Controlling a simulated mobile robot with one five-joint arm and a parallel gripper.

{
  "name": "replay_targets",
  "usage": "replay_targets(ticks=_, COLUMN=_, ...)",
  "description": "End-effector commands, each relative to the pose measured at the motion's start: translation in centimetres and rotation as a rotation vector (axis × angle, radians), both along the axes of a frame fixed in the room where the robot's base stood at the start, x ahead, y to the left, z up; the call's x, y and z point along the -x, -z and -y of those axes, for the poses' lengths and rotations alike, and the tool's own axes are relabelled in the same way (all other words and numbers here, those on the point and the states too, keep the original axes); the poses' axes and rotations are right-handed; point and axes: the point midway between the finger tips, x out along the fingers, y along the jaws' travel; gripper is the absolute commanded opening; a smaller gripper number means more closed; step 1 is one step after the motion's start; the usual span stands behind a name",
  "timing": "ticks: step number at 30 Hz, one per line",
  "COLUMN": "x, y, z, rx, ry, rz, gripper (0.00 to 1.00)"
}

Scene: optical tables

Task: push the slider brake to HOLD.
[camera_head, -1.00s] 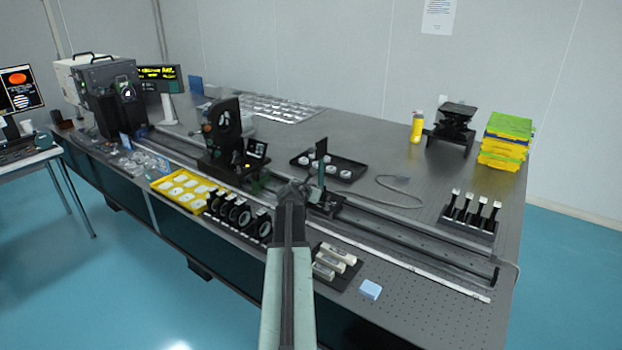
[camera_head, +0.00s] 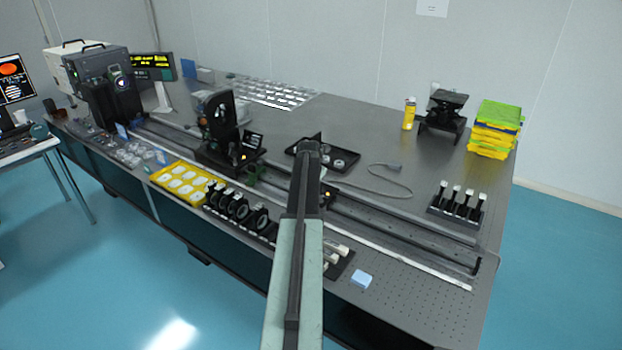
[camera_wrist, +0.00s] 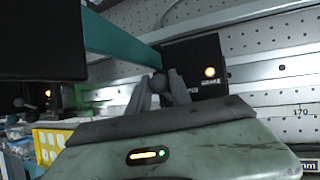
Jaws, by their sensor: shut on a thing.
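The slider is a dark carriage on the long rail, with an orange light (camera_head: 327,195) on it, just right of my arm. In the wrist view its black block (camera_wrist: 190,52) shows a lit orange spot and small lettering too blurred to read. The knob looks like the brake's handle. Which position the brake is in cannot be told. In the head view my arm hides the gripper and part of the carriage.
The rail (camera_head: 405,220) runs along the table. A black mount (camera_head: 220,125) stands on it to the left. Behind are a black tray (camera_head: 340,160) and a grey cable (camera_head: 375,180). A teal bar (camera_wrist: 118,38) crosses the wrist view.

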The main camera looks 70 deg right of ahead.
Motion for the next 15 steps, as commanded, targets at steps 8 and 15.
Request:
replay_targets(ticks=8, x=0.13, y=0.07, z=0.02, rx=-0.009, ry=0.002, rz=0.001, gripper=0.00)
replay_targets(ticks=15, x=0.16, y=0.06, z=0.05, rx=-0.008, ry=0.002, rz=0.000, gripper=0.46)
